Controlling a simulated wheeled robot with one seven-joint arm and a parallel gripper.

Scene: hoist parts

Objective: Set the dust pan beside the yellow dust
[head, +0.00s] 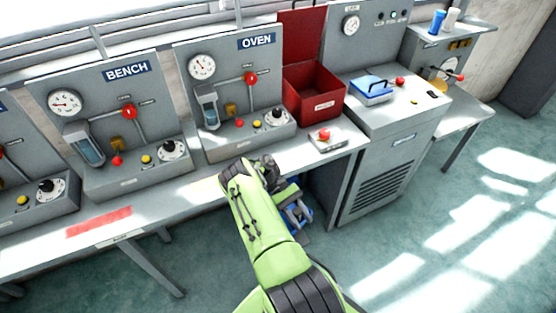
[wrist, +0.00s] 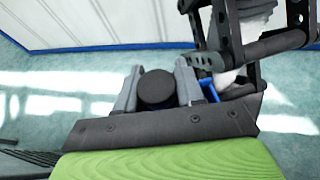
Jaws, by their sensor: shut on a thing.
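My gripper (head: 294,204) hangs low in front of the bench edge, at the end of my green arm. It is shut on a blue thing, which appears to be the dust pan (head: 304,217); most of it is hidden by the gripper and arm. In the wrist view a small blue part of the dust pan (wrist: 208,90) shows behind the dark gripper links. I cannot clearly make out the yellow dust in either view.
The grey bench (head: 160,206) carries gauge panels, a red strip (head: 99,221) and a red button box (head: 325,138). A red bin (head: 314,96) stands behind. A grey cabinet (head: 385,165) with a blue-topped box (head: 374,88) is right. Open floor (head: 440,235) lies at lower right.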

